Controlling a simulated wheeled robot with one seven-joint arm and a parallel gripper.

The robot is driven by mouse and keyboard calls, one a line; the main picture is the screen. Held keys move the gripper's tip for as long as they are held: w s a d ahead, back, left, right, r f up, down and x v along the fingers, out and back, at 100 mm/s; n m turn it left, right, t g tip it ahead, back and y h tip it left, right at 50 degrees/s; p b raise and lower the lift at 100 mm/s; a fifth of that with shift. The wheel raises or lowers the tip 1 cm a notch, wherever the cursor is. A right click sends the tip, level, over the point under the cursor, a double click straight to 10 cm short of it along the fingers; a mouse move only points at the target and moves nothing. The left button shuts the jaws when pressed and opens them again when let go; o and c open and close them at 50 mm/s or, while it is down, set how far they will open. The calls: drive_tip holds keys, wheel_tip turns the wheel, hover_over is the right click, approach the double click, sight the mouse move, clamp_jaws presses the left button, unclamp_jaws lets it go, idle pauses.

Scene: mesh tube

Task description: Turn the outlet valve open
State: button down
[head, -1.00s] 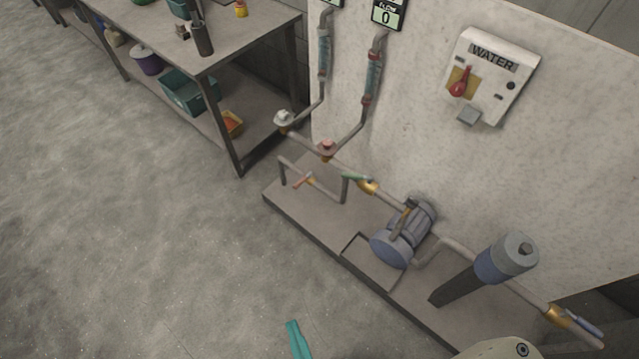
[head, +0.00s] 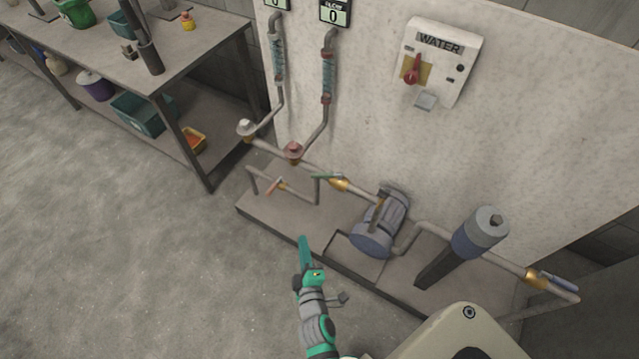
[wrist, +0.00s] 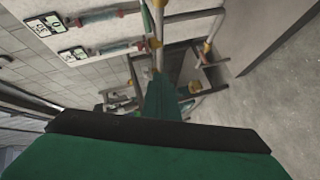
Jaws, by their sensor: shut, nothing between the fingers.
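Several valves sit on the pipework, and no label shows which is the outlet valve. A green lever valve (head: 325,176) with a brass body (head: 340,184) is left of the blue pump (head: 376,232). An orange lever valve (head: 274,186) is on the lower left pipe. A blue-grey lever valve (head: 563,284) is at the far right end. A white knob (head: 245,126) and a red knob (head: 293,150) are below the flow tubes. My teal gripper (head: 304,241) is shut and empty, in front of the plinth, apart from all the valves. It also shows in the wrist view (wrist: 160,92).
A low grey plinth (head: 285,222) carries the pipework against a pale wall panel (head: 360,110). A WATER switch box (head: 440,60) with a red handle hangs there. A workbench (head: 205,50) is at left. The left floor is clear.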

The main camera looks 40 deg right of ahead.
sight(316, 174)
drive_tip(key=w+d+f+h, duration=0.1)
drive_tip(key=w+d, duration=0.4)
drive_tip(key=d, duration=0.1)
drive_tip(key=w+d+n, duration=0.1)
drive_tip(key=w+d, duration=0.4)
drive_tip(key=d, duration=0.1)
drive_tip(key=w+d+f+g+h, duration=0.1)
drive_tip(key=w+d, duration=0.5)
drive_tip(key=shift+w+d+f+n+h, duration=0.1)
drive_tip(key=shift+d+f+n+h, duration=0.05)
drive_tip(key=shift+f+n+h, duration=0.2)
drive_tip(key=shift+w, duration=0.15)
drive_tip(key=shift+w+d, duration=0.15)
drive_tip(key=shift+w, duration=0.75)
drive_tip(key=shift+x, duration=1)
drive_tip(key=shift+w+r, duration=0.15)
drive_tip(key=shift+w, duration=0.05)
